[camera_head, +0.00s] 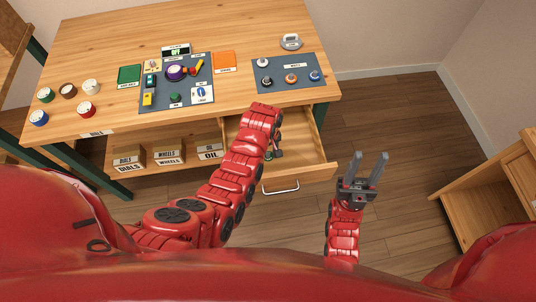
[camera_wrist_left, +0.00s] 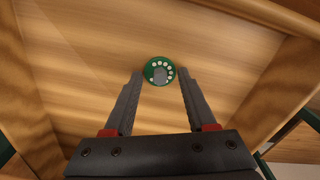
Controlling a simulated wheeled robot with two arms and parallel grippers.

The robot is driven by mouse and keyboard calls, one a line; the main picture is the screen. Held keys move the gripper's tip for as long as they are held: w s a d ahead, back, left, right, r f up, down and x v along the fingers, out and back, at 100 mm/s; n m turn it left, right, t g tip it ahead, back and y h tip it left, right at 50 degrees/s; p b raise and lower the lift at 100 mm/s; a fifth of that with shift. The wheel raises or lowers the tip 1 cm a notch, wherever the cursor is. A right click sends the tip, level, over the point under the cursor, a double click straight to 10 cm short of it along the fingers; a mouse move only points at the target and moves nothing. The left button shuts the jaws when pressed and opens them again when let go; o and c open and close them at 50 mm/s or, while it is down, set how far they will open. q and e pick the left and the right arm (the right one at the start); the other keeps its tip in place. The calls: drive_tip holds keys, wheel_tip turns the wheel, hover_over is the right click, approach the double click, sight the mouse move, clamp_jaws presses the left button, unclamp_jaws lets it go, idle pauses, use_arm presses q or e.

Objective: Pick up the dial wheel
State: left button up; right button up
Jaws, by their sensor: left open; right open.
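A green dial wheel (camera_wrist_left: 152,64) with a ring of white dots and a grey centre lies on the wooden drawer floor in the left wrist view. My left gripper (camera_head: 276,151) reaches down into the open drawer (camera_head: 312,153), its jaws open. In the left wrist view the wheel sits between and just past its two fingertips, with nothing gripped. In the head view a small bit of green (camera_head: 268,156) shows beside the left gripper, mostly hidden by my arm. My right gripper (camera_head: 370,167) is open and empty, to the right of the drawer above the floor.
Labelled boxes (camera_head: 170,154) stand on the shelf below. The drawer walls surround the left gripper.

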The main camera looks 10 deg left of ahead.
use_arm(q)
clamp_jaws()
drive_tip(key=shift+r, duration=0.1)
idle(0.3)
